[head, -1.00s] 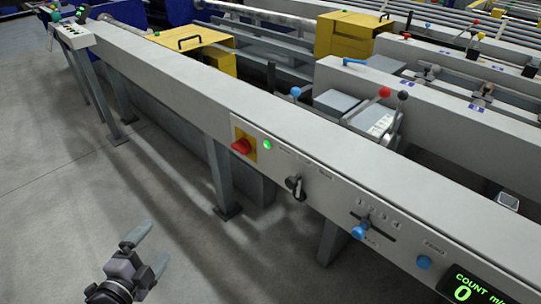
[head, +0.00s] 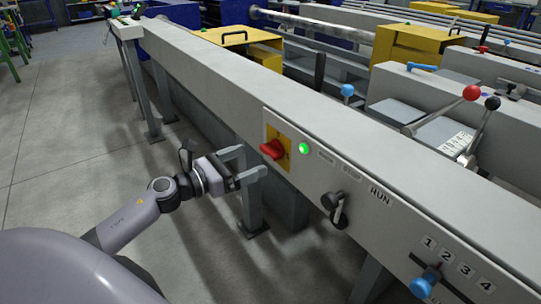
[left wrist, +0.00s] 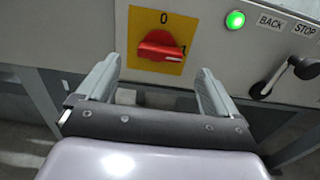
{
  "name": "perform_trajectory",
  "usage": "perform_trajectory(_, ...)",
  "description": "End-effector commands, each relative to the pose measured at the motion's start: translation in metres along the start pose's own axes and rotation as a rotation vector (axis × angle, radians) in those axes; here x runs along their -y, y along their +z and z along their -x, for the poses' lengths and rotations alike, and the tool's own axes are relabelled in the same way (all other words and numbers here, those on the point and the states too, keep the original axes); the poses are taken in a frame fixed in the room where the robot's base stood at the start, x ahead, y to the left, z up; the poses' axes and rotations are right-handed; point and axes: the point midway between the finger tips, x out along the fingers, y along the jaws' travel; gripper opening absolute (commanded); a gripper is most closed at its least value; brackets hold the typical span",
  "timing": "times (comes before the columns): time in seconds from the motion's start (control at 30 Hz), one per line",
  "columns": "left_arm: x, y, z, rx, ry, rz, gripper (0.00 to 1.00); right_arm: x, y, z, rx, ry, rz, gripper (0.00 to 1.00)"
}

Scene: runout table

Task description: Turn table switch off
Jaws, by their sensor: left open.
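The table switch is a red rotary knob (head: 272,149) on a yellow plate (head: 280,163) on the front panel of the long grey table. In the left wrist view the knob (left wrist: 162,45) lies roughly horizontal, its right end by the 1 mark; the 0 is above it. A green lamp (head: 303,148) beside the switch is lit. My left gripper (head: 243,164) is open and empty, a little short of the panel and facing the knob. In the left wrist view the knob shows beyond and between the fingers (left wrist: 160,68). My right gripper is out of view.
Right of the lamp a black lever (head: 335,209) projects from the panel, with BACK, STOP and RUN labels above. Farther right is a blue knob (head: 424,283) by numbers 1 to 4. Table legs (head: 252,205) stand below.

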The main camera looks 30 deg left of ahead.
Motion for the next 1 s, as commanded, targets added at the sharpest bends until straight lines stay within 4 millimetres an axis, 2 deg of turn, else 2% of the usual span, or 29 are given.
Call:
perform_trajectory(0.2,0.000,0.002,-0.027,0.003,0.001,0.002,0.94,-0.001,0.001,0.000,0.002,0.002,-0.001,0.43)
perform_trajectory(0.43,0.000,0.001,-0.049,0.002,0.001,0.004,0.94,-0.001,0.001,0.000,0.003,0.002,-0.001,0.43)
perform_trajectory(0.6,0.000,0.000,-0.056,0.001,0.000,0.005,0.94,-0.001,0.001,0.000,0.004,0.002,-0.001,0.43)
perform_trajectory(0.9,0.000,0.000,-0.058,0.000,0.000,0.005,0.94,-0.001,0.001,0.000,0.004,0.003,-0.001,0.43)
perform_trajectory(0.97,0.000,0.000,-0.057,0.001,0.000,0.005,0.77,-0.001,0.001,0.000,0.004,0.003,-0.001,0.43)
perform_trajectory(1.0,0.000,0.000,-0.057,0.001,0.000,0.005,0.64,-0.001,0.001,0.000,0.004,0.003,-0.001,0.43)
